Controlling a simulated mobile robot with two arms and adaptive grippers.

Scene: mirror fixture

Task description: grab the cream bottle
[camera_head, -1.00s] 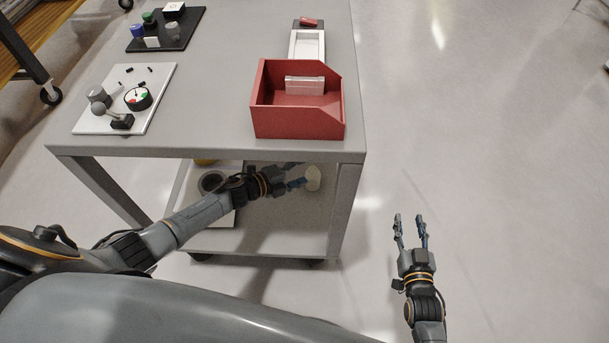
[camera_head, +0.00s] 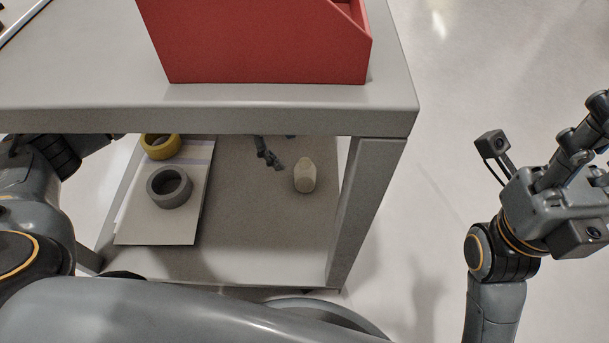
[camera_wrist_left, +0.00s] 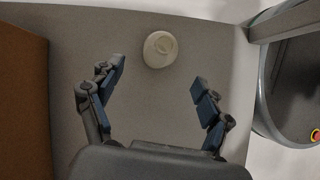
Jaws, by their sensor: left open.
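The cream bottle (camera_head: 305,177) stands upright on the lower shelf (camera_head: 262,235) of the grey cart, near its right side. In the left wrist view the bottle (camera_wrist_left: 160,49) is seen from above, just beyond and between the fingertips, not held. My left gripper (camera_head: 279,148) shows only in part under the tabletop, a little behind and left of the bottle. In the wrist view the left gripper (camera_wrist_left: 160,75) is open and empty. My right gripper (camera_head: 597,125) is off to the right, away from the cart, its fingers partly cut off by the picture edge.
A grey tape roll (camera_head: 169,187) and a yellow one (camera_head: 160,147) lie on a pale board (camera_head: 157,228) left of the bottle. The tabletop (camera_head: 290,117) with a red bin (camera_head: 265,45) overhangs the shelf. A cart leg (camera_head: 366,205) stands right of the bottle.

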